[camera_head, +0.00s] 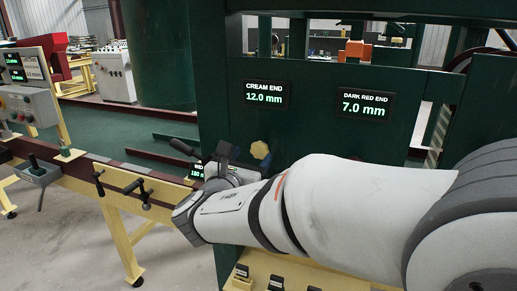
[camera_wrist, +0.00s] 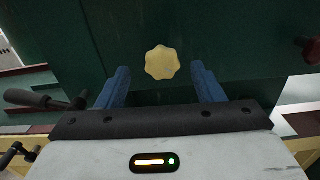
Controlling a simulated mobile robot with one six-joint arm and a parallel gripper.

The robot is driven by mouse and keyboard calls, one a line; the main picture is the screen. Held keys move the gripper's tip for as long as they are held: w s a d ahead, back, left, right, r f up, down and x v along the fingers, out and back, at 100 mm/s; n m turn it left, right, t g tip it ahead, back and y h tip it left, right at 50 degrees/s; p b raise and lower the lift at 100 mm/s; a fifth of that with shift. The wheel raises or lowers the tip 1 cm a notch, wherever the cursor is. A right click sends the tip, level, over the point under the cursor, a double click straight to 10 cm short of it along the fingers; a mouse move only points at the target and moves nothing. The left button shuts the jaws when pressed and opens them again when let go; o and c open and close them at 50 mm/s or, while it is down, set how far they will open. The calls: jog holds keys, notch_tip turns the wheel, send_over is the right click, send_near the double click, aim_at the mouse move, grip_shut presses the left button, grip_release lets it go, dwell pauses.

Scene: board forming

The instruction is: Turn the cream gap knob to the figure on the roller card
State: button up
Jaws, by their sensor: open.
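The cream gap knob (camera_wrist: 162,63) is a lobed knob on the dark green machine panel. In the wrist view it sits ahead of my gripper (camera_wrist: 160,88), centred between the two blue fingers, which are open and apart from it. In the head view the knob (camera_head: 260,150) shows just above my wrist, with a blue finger (camera_head: 265,163) by it. The cream end display (camera_head: 264,96) reads 12.0 mm. The dark red end display (camera_head: 364,104) reads 7.0 mm. I cannot make out a roller card with a readable figure.
A dark red knob (camera_wrist: 312,50) is at the right edge of the wrist view. A black crank handle (camera_wrist: 45,100) sticks out left of my gripper. A width display (camera_head: 197,171) is partly hidden by my arm. A control box (camera_head: 28,107) stands at far left.

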aim_at(258, 150)
jog(key=p+x, duration=0.1)
jog(key=x, duration=0.5)
jog(key=shift+w+d, duration=0.1)
jog(key=shift+w, duration=0.05)
jog(key=c, duration=1)
jog(key=shift+o, duration=0.2)
jog(key=shift+f+b, duration=0.15)
jog(key=shift+b, duration=0.5)
